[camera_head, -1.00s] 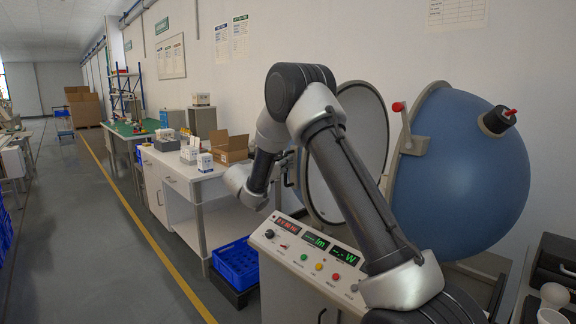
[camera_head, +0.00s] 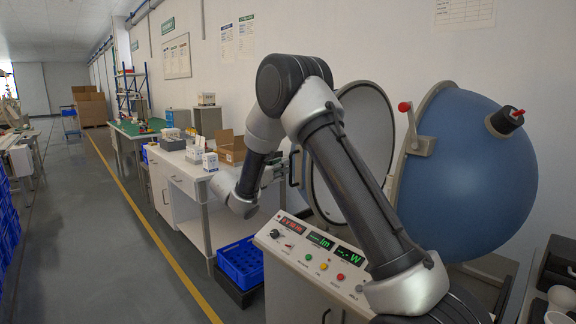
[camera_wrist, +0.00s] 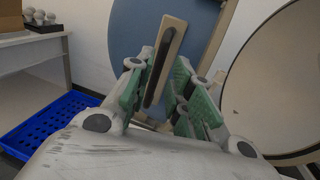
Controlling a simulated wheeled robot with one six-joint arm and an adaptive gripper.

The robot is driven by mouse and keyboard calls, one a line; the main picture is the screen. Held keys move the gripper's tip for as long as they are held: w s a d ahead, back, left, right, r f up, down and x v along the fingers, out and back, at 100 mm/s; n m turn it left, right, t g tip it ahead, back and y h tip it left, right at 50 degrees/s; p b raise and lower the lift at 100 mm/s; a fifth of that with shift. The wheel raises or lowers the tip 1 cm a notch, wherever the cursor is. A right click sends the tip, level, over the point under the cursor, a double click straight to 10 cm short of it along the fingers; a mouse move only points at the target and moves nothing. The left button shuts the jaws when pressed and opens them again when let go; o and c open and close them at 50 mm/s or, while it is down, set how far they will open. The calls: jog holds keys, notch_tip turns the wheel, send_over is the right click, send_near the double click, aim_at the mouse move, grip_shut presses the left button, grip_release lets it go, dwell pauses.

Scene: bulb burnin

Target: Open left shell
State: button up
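The blue sphere's right-hand shell (camera_head: 470,170) stands at the right in the head view. In the wrist view a black bar handle (camera_wrist: 162,60) on a beige plate stands before a blue surface (camera_wrist: 130,28). My gripper (camera_wrist: 162,98) is open, with green pads on either side of the handle's lower end; contact is unclear. The arm hides part of the left shell.
The control panel (camera_head: 310,252) with displays and buttons lies below my arm. A white bench (camera_head: 182,185) with boxes stands left, with a blue crate (camera_head: 240,262) at its foot. The floor aisle (camera_head: 100,250) is clear. A red-knobbed lever (camera_head: 408,120) sits on the sphere.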

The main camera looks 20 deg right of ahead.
jog(key=shift+v, duration=2.8)
